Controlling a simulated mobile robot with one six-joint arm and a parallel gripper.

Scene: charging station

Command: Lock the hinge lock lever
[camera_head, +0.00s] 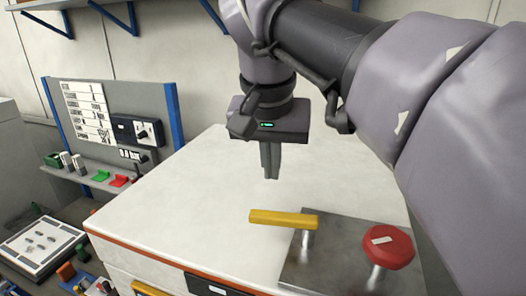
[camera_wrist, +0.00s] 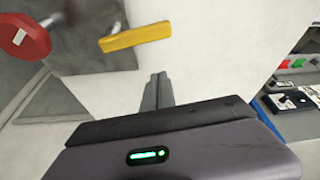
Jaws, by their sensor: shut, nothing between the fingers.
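The yellow lever (camera_head: 284,218) sits on a short metal post at the left edge of a metal plate (camera_head: 335,262). Its bar points left, out over the white table top. In the wrist view the yellow lever (camera_wrist: 135,37) is at the upper middle. My gripper (camera_head: 271,176) is shut and empty, pointing down above the white top, behind the lever and apart from it. In the wrist view my gripper's fingers (camera_wrist: 158,88) are together, below and right of the lever.
A red round knob (camera_head: 388,248) on a metal post stands on the plate, right of the lever. The white table top (camera_head: 180,205) is clear on the left. A panel with switches (camera_head: 110,125) and a shelf with green and red blocks (camera_head: 118,181) stand farther left.

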